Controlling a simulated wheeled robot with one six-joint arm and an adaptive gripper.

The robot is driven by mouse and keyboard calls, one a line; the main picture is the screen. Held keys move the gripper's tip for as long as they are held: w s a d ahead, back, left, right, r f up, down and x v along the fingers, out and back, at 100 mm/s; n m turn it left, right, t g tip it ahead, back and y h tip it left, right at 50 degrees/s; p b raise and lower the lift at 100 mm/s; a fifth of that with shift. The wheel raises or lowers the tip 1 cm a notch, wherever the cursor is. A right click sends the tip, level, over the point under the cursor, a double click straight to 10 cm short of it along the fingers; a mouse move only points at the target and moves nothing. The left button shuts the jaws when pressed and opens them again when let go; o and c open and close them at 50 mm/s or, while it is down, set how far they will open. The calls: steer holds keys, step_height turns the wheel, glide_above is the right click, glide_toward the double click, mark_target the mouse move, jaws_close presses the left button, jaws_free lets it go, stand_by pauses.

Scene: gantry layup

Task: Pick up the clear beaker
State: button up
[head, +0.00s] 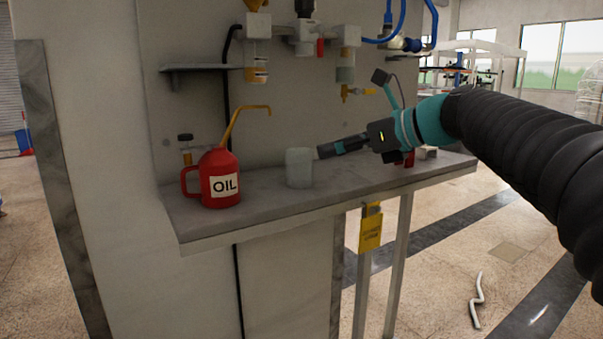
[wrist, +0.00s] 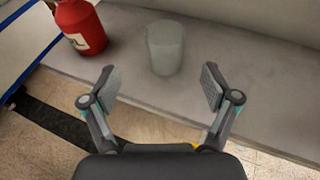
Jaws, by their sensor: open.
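The clear beaker (head: 299,168) stands upright on the grey shelf (head: 190,224), right of the red oil can. In the wrist view the beaker (wrist: 165,48) stands ahead of the fingers, roughly midway between them. My gripper (head: 322,151) reaches in from the right, with its tips close to the beaker's right side in the head view. In the wrist view my gripper (wrist: 161,86) is open with nothing between its fingers.
The red oil can (head: 220,178) with its long spout stands left of the beaker. Valves and filters (head: 257,50) hang on the wall panel above. A red object (head: 405,159) sits behind my gripper. The shelf's front edge is clear.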

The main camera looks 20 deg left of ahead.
mark_target(299, 155)
steer(key=x, duration=0.5)
steer(key=shift+d, duration=0.1)
steer(key=shift+w+x, duration=0.15)
steer(key=shift+x, duration=1.2)
steer(key=shift+w+x, duration=0.15)
steer(key=shift+x, duration=1.2)
steer(key=shift+r, duration=0.15)
steer(key=c, duration=1.2)
